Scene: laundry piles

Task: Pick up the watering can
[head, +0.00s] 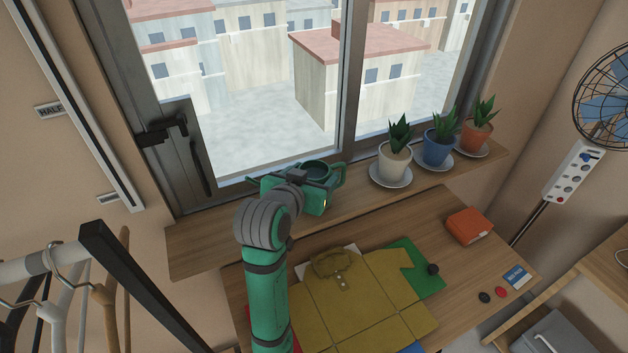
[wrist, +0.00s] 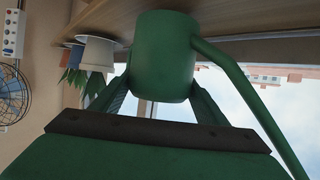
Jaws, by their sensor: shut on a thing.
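The watering can (head: 318,169) is dark green and stands by the window on the wooden sill. Its open round top and a loop at its right show in the head view, and my arm hides part of its body. In the wrist view, which is turned upside down, the can's body (wrist: 163,50) fills the middle and a long thin green bar runs from it down to the right. My gripper (head: 308,188) is shut on the can, with one finger on each side of the body in the wrist view (wrist: 160,92). I cannot tell whether the can is off the sill.
White (head: 393,165), blue (head: 437,150) and orange (head: 475,138) plant pots stand on saucers right of the can. Below the sill (head: 215,247), a table holds a yellow shirt (head: 355,300) and an orange folded item (head: 469,227). A clothes rack stands at left, a fan (head: 605,95) at right.

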